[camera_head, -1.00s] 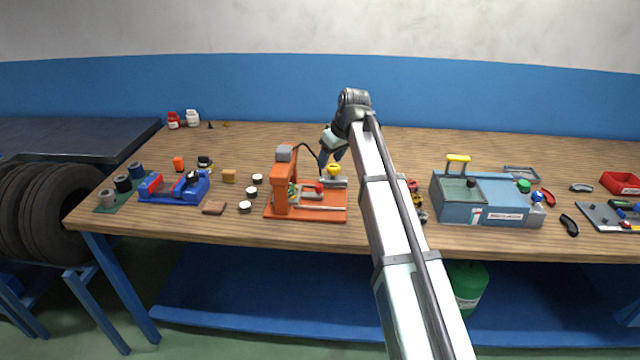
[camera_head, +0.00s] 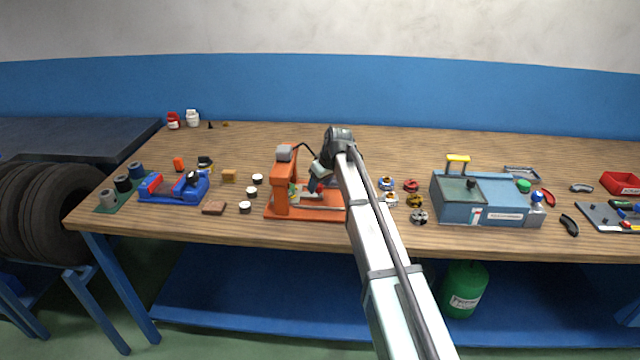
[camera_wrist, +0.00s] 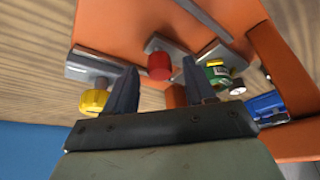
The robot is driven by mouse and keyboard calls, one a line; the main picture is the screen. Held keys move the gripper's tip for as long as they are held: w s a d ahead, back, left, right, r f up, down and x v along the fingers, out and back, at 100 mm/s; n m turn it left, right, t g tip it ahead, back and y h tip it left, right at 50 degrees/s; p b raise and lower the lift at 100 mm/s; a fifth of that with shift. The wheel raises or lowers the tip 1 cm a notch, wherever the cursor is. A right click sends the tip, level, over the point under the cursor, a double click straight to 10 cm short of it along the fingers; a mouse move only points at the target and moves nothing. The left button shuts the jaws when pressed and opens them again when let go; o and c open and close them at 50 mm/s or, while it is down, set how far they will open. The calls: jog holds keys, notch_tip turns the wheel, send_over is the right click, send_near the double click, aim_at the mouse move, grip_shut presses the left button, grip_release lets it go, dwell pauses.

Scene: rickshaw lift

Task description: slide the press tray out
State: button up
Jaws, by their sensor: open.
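The orange press (camera_head: 282,196) stands on the workbench left of centre, with an orange base and upright post. In the wrist view, a red knob (camera_wrist: 159,66) sits on a grey metal plate (camera_wrist: 180,52) over the orange base (camera_wrist: 130,25); this looks like the press tray and its handle. My gripper (camera_wrist: 160,70) is open, its two fingers on either side of the red knob in the picture; I cannot tell whether they touch it. In the head view my gripper (camera_head: 312,188) is over the press base, and my arm hides part of the press.
A yellow knob (camera_wrist: 93,101) on another grey plate lies beside the base. A green part (camera_wrist: 216,73) is near the press post. Small round parts (camera_head: 411,200) and a blue-grey machine (camera_head: 480,200) stand to the right. A blue fixture (camera_head: 175,190) is left.

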grip_shut()
dwell(0.6)
